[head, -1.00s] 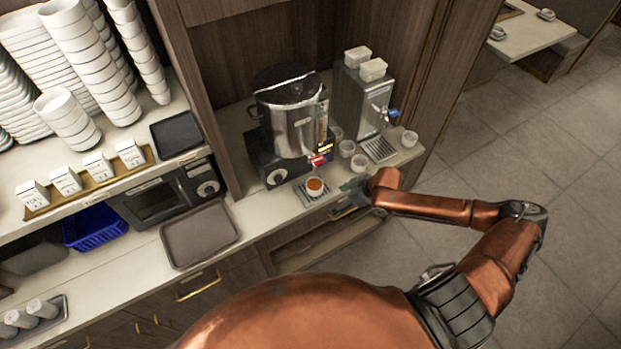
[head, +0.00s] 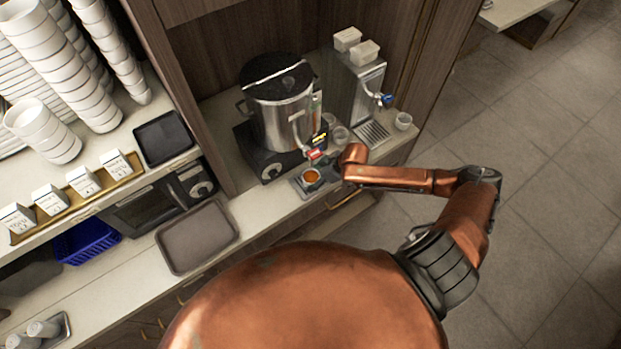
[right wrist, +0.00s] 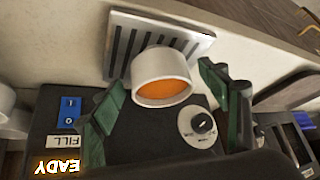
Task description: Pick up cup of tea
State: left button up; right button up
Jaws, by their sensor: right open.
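The cup of tea (head: 312,177) is a small white cup with orange-brown tea. It stands upright on the slotted drip tray (head: 300,187) below the tap of the steel urn (head: 282,108). My right gripper (head: 320,176) is at the cup, reaching in from the right. In the right wrist view the cup (right wrist: 162,92) sits between the two open green fingers of my right gripper (right wrist: 163,80). Gaps show between the cup and both fingers. My left gripper is not in view.
A brown tray (head: 197,237) lies on the counter to the left. The urn's base (head: 262,158) is close behind the cup.

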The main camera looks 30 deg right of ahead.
jog(key=shift+x, duration=0.8)
jog(key=shift+f, duration=0.15)
jog(key=c, duration=1.4)
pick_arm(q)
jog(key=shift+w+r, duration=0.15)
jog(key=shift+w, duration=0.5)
pick_arm(e)
jog(key=shift+c, duration=0.7)
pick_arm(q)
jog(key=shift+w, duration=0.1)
pick_arm(e)
jog(key=shift+r, duration=0.2)
